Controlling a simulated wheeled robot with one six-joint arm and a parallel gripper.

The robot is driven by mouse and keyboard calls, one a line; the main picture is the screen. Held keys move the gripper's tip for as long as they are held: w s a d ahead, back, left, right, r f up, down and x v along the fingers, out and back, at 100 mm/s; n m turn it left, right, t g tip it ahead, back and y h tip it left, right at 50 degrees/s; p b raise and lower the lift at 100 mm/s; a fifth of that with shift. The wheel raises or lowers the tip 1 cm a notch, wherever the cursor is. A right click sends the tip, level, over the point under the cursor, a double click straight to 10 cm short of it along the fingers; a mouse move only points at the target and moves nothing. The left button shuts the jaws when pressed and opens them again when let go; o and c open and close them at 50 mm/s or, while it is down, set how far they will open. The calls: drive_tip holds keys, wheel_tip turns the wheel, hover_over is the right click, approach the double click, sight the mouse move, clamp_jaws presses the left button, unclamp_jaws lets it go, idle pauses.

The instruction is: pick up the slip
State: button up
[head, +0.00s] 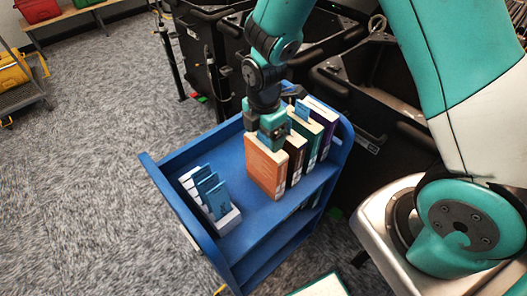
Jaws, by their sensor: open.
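Several blue slips (208,185) stand in a white slotted holder (228,220) on the left part of the blue cart's top. Another blue slip (302,109) sticks up from the row of books on the right, and I cannot tell exactly which book it sits in. My gripper (274,132) points down over the orange book (266,167) at the front of the row. Its jaws are open, and it partly hides the book tops. I cannot tell whether a slip stands between the jaws.
The blue cart (262,240) has raised side walls and a lower shelf. Brown (296,157), green (310,130) and purple (325,117) books stand behind the orange one. Black bins (365,115) stand close behind. Cart top between holder and books is clear.

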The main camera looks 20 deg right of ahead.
drive_tip(key=shift+f, duration=0.4)
drive_tip(key=shift+c, duration=0.5)
drive_tip(key=c, duration=0.8)
drive_tip(key=shift+o, duration=0.2)
drive_tip(key=shift+r, duration=0.15)
